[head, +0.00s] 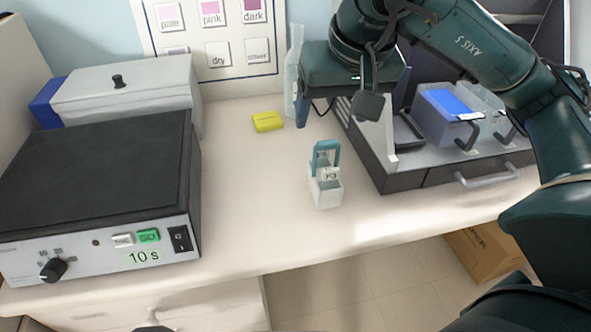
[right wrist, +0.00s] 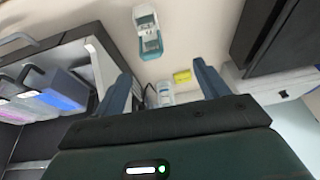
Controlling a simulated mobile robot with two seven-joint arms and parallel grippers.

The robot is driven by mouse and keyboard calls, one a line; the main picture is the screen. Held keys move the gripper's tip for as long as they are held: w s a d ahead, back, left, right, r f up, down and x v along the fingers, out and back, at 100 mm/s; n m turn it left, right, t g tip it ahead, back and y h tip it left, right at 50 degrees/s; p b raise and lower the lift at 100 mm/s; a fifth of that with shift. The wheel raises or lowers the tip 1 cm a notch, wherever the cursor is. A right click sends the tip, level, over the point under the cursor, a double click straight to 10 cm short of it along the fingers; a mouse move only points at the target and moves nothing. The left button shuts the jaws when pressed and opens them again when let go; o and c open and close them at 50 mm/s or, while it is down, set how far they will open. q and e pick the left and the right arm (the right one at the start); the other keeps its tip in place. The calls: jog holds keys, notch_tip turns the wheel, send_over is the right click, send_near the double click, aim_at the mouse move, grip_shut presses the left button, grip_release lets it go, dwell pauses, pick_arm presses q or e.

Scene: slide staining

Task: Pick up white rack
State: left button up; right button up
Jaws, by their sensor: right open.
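The white rack (head: 327,193) stands upright on the pale bench, with a teal handle arching over it and a small label under the handle. It also shows in the right wrist view (right wrist: 149,42), near the top, beyond the fingers. My right gripper (head: 335,112) is above the bench, behind and above the rack in the head view, apart from it. In the right wrist view its two blue fingers (right wrist: 162,85) are spread wide with nothing held between them. My left gripper is not in view.
A dark-topped device (head: 90,175) marked 10 s stands left. A tray unit (head: 405,180) with blue and clear containers is close right of the rack. A yellow block (head: 267,122) lies behind. Bench left and in front of the rack is clear.

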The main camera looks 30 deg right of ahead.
aim_at(329, 145)
jog(key=x, duration=0.3)
jog(key=d+b+x, duration=0.1)
jog(key=x, duration=0.2)
jog(key=shift+w+d+f, duration=0.15)
jog(key=shift+w+d, duration=0.05)
jog(key=shift+w, duration=0.05)
jog(key=shift+w+f, duration=0.2)
jog(key=shift+f, duration=0.25)
jog(key=x, duration=0.2)
jog(key=d+x, duration=0.1)
jog(key=x, duration=0.1)
jog(key=shift+f+p, duration=0.2)
jog(key=shift+p, duration=0.15)
jog(key=shift+w+f, duration=0.15)
jog(key=shift+f, duration=0.2)
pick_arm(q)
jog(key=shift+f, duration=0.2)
